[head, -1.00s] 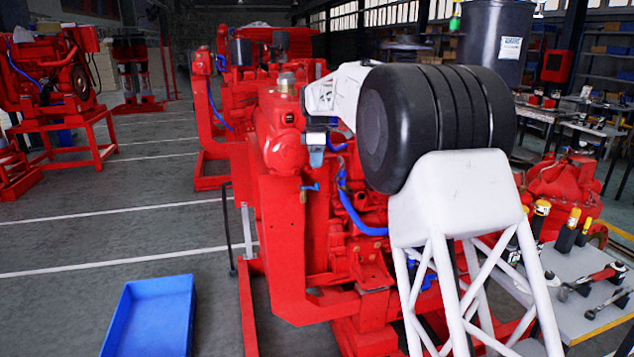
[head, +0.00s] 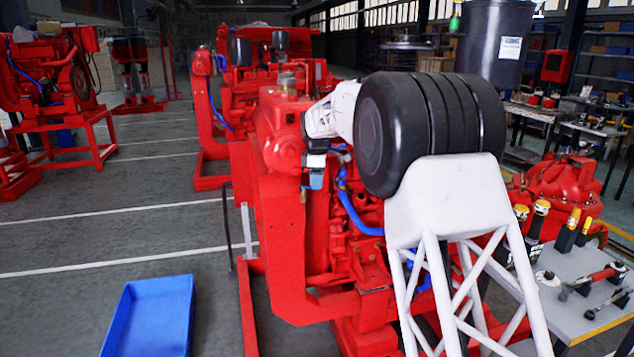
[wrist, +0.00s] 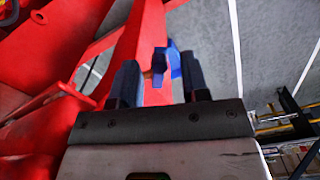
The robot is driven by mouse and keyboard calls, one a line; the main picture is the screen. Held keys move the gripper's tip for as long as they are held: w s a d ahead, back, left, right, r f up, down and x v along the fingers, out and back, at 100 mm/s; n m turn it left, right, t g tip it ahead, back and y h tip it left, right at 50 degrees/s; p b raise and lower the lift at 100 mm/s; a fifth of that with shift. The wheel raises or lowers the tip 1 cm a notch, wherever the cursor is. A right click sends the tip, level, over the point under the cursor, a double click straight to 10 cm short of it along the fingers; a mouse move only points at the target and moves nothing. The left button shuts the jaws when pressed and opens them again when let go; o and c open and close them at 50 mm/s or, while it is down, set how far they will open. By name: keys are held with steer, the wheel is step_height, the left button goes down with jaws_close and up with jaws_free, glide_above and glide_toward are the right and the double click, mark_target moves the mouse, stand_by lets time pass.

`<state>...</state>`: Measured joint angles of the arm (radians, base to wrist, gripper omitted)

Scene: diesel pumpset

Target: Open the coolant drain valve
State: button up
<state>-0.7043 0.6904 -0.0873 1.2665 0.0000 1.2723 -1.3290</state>
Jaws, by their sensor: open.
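My gripper (wrist: 159,64) is open, with one dark blue finger on each side of the valve's line. The handle is between or just beyond the fingertips, nearer the right one; I cannot tell whether they touch. In the head view my gripper (head: 316,180) is at the red engine's (head: 285,215) front left, and it mostly hides the valve there.
Blue hoses (head: 358,215) run along the engine just right of my gripper. A blue tray (head: 150,318) lies on the floor at the lower left. A grey tool table (head: 585,305) stands at the right.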

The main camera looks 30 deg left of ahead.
steer(key=shift+f, duration=0.3)
jaws_close()
steer(key=shift+s+m, duration=0.15)
steer(key=shift+m, duration=0.15)
steer(key=shift+s+a+m, duration=0.25)
steer(key=shift+s+m, duration=0.4)
steer(key=shift+m, duration=1.1)
steer(key=shift+s+a+m, duration=0.2)
steer(key=shift+s+m, duration=0.5)
steer(key=shift+m, duration=1.1)
steer(key=shift+s+a+m, duration=0.25)
steer(key=shift+s+m, duration=0.4)
steer(key=shift+m, duration=1.1)
